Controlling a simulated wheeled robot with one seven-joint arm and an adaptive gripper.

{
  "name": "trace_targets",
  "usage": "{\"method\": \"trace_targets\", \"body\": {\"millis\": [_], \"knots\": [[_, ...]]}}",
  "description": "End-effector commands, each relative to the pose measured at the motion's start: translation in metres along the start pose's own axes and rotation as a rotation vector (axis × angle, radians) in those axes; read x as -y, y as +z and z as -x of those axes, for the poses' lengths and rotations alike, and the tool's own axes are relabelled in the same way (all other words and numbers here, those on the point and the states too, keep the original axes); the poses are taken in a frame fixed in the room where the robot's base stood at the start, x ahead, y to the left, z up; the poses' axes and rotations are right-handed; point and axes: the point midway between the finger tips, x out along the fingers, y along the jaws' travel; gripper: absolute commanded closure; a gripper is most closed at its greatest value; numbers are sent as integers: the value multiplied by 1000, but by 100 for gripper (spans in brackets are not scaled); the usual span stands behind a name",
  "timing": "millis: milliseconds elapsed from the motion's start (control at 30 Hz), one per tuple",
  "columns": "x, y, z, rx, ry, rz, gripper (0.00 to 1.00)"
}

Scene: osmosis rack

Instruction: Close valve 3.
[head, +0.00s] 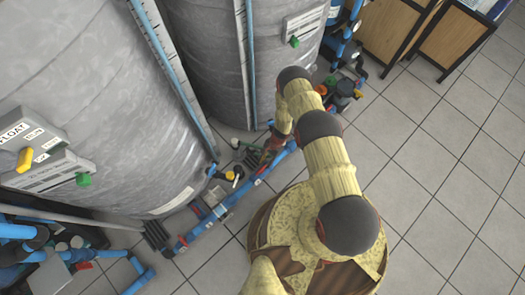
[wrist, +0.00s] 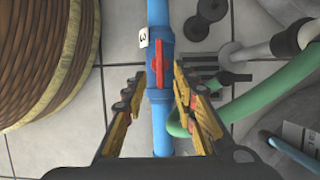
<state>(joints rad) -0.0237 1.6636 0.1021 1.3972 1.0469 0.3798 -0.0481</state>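Valve 3 is a blue valve body on a vertical blue pipe (wrist: 159,12) in the wrist view, with a white tag (wrist: 143,38) marked 3. Its red handle (wrist: 158,66) lies roughly along the pipe. My gripper (wrist: 160,80) is open, one black and yellow finger on each side of the pipe, with the handle between or just beyond the fingertips. I cannot tell whether a finger touches the handle. In the head view my arm reaches down to the pipe run (head: 236,194), and the gripper there is mostly hidden.
Two large grey tanks (head: 110,95) (head: 205,50) stand behind the pipe. A green hose (wrist: 265,92) and black fittings lie right of the valve in the wrist view. Wooden panels (head: 455,42) stand at the back right. The tiled floor (head: 440,170) is clear at right.

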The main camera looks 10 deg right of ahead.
Motion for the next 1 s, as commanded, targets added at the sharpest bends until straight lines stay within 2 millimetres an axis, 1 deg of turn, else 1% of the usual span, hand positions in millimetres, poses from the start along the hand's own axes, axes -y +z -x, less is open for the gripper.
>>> {"method": "trace_targets", "body": {"millis": [33,200,400,567,800,867,1000], "knots": [[-1,0,-10,1,1,0,72],[0,0,-37,1,1,2,72],[-1,0,-61,2,1,1,72],[0,0,-69,1,1,2,72],[0,1,-69,2,1,2,72],[0,1,-69,2,1,2,74],[0,1,-68,2,1,2,82]]}}
